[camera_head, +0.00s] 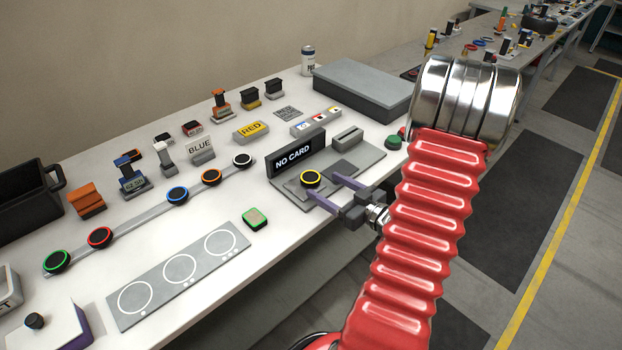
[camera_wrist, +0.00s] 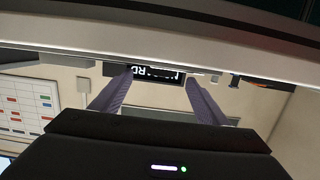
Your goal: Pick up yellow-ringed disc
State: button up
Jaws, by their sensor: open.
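The yellow-ringed disc (camera_head: 311,179) is black with a yellow rim and sits on a grey base plate (camera_head: 287,195) in front of the black "NO CARD" sign (camera_head: 296,154). My gripper (camera_head: 324,187) is open, with its two purple fingers pointing at the disc from the right. The fingertips are close to the disc's right side; I cannot tell whether they touch it. In the wrist view my gripper (camera_wrist: 158,78) has its fingers apart, with part of the sign (camera_wrist: 158,75) showing between them. I cannot make out the disc in that view.
A grey slotted block (camera_head: 348,139) and a green button (camera_head: 394,142) lie behind my gripper. A strip with several ringed discs, including a blue-ringed one (camera_head: 178,195), runs to the left. A grey plate with three circles (camera_head: 180,272) and a green-edged block (camera_head: 255,218) lie in front.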

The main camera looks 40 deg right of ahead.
aim_at(314, 179)
dwell(0.3)
jog(key=shift+w+a+f, duration=0.1)
jog(key=shift+w, duration=1.25)
jog(key=shift+w+a+f, duration=0.1)
jog(key=shift+w, duration=1.2)
jog(key=c, duration=1.1)
jog(key=shift+r, duration=5.05)
